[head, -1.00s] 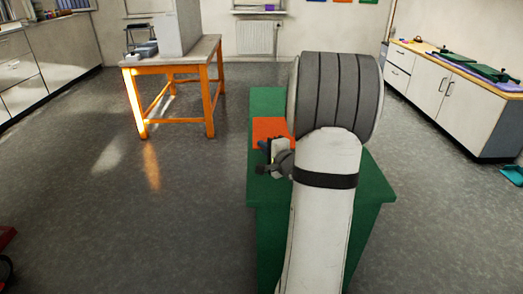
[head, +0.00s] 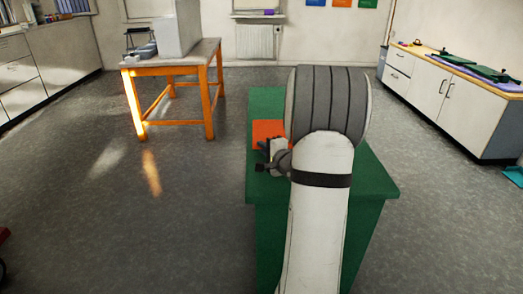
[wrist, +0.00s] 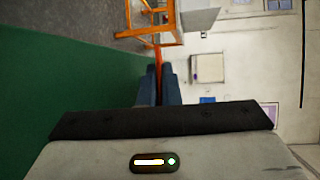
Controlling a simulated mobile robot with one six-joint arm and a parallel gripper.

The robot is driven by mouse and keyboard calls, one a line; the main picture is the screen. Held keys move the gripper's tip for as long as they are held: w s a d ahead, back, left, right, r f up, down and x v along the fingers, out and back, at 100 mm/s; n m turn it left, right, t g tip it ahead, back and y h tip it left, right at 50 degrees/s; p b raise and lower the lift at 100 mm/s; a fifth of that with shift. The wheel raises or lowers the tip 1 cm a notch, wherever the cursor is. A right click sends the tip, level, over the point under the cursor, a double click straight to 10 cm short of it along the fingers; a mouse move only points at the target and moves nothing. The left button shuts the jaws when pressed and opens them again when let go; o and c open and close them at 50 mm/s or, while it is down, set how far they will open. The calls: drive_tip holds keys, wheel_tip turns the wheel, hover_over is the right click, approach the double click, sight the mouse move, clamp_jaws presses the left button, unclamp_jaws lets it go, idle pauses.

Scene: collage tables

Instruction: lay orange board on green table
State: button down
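The orange board (head: 267,131) is flat and level over the left part of the green table (head: 372,184) in the head view. In the wrist view it is a thin orange-red strip (wrist: 158,62) seen edge-on between the fingers. My gripper (head: 268,153) is at the board's near edge, with its fingers (wrist: 158,88) closed on it. The green table top (wrist: 70,95) lies close beside the board in the wrist view. I cannot tell whether the board touches it. My arm hides much of the table and the board's right side.
An orange-legged table (head: 172,66) with a white box (head: 177,35) stands at the back left. A white counter (head: 450,97) with green boards runs along the right. The grey floor left of the green table is clear.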

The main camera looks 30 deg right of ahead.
drive_tip(key=shift+w+d+f+b, duration=0.25)
drive_tip(key=shift+w+f, duration=0.1)
drive_tip(key=shift+f, duration=0.35)
drive_tip(key=shift+w+d+f+b, duration=0.15)
drive_tip(key=shift+w+f+b, duration=0.15)
drive_tip(key=shift+f, duration=0.35)
drive_tip(key=shift+w+d+f+b, duration=0.2)
drive_tip(key=shift+w+f, duration=0.15)
drive_tip(key=shift+f, duration=0.35)
drive_tip(key=c, duration=0.8)
unclamp_jaws()
drive_tip(key=shift+s, duration=0.1)
drive_tip(key=shift+o, duration=0.2)
drive_tip(key=shift+f, duration=0.2)
